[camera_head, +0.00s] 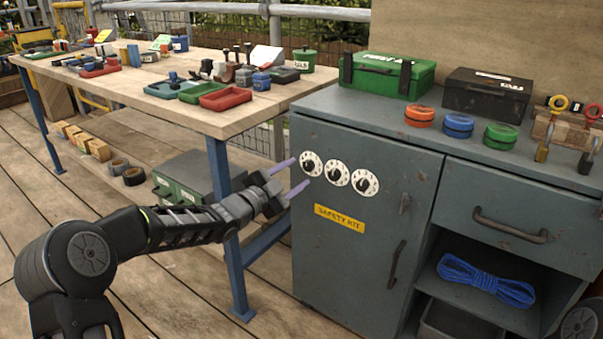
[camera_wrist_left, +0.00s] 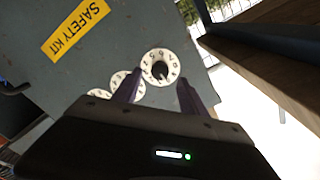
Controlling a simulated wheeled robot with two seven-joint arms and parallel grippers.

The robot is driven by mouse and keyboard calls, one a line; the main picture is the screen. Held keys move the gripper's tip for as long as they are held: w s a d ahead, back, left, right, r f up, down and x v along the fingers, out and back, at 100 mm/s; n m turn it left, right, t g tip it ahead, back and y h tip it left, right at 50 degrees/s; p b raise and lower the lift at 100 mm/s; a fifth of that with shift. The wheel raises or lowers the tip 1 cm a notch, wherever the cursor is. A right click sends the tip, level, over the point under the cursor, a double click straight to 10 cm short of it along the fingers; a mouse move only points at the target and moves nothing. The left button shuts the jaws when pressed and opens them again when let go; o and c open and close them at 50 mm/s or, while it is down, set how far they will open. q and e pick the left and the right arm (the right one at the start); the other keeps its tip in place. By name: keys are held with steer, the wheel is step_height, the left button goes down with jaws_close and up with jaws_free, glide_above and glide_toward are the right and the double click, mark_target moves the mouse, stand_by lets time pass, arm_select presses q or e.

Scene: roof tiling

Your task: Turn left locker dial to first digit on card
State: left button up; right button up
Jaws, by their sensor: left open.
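The grey locker door (camera_head: 335,260) carries a row of three white dials with black knobs above a yellow SAFETY KIT label (camera_head: 339,218). The left dial (camera_head: 311,164) is nearest my left gripper (camera_head: 297,176). The gripper is open, its two purple fingers pointing at the left dial, one above and one below it. In the left wrist view the left dial (camera_wrist_left: 161,67) shows just beyond the fingertips, between them; whether they touch it I cannot tell. The middle dial (camera_head: 337,174) and right dial (camera_head: 364,182) stand clear. The digit card cannot be singled out.
The wooden workbench (camera_head: 200,118) with trays and tools stands left of the locker, its blue leg (camera_head: 228,230) behind my left arm. On the locker top are a green box (camera_head: 388,75), a black box (camera_head: 487,95), coloured discs and padlocks. A blue rope (camera_head: 485,280) lies on the shelf.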

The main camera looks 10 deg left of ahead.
mark_target(306, 167)
arm_select(q)
steer(key=shift+x, duration=1.65)
steer(key=shift+c, duration=0.2)
jaws_close()
